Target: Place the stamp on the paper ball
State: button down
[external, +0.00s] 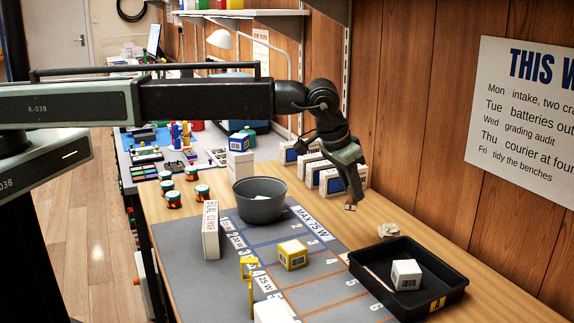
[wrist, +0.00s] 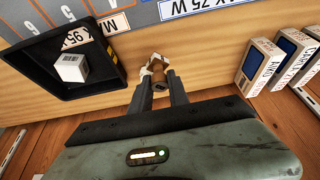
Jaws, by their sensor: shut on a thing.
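My gripper (external: 351,203) is shut on a small brown stamp (wrist: 161,83), held above the wooden bench; only a little of the stamp (external: 350,207) shows below the fingers in the external view. The paper ball (external: 388,230), crumpled and off-white, lies on the bench by the back left corner of the black tray. In the external view my gripper is left of the ball and higher, with a gap between them.
The black tray (external: 449,291) holds a white box (external: 406,274). Several white boxes with blue labels (external: 329,183) stand along the wall behind my gripper. A dark grey bowl (external: 259,207) and a yellow-and-white box (external: 292,255) stand on the grey mat (external: 185,262).

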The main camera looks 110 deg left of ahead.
jog(key=w+a, duration=0.1)
jog(key=w, duration=0.2)
jog(key=w+a, duration=0.1)
jog(key=w, duration=0.2)
jog(key=w+a+f, duration=0.1)
jog(key=w, duration=0.2)
jog(key=shift+a+b, duration=0.3)
jog(key=shift+b, duration=0.05)
notch_tip(320, 180, down, 4)
jog(key=b, duration=0.4)
jog(key=shift+w+a, duration=0.1)
jog(key=shift+w, duration=0.05)
jog(key=shift+r, duration=0.3)
jog(key=shift+f, duration=0.15)
jog(key=c, duration=1.3)
grip_release()
jog(key=shift+o, duration=0.2)
jog(key=p+v, duration=1.1)
jog(key=v, duration=0.1)
jog(key=shift+p, duration=0.3)
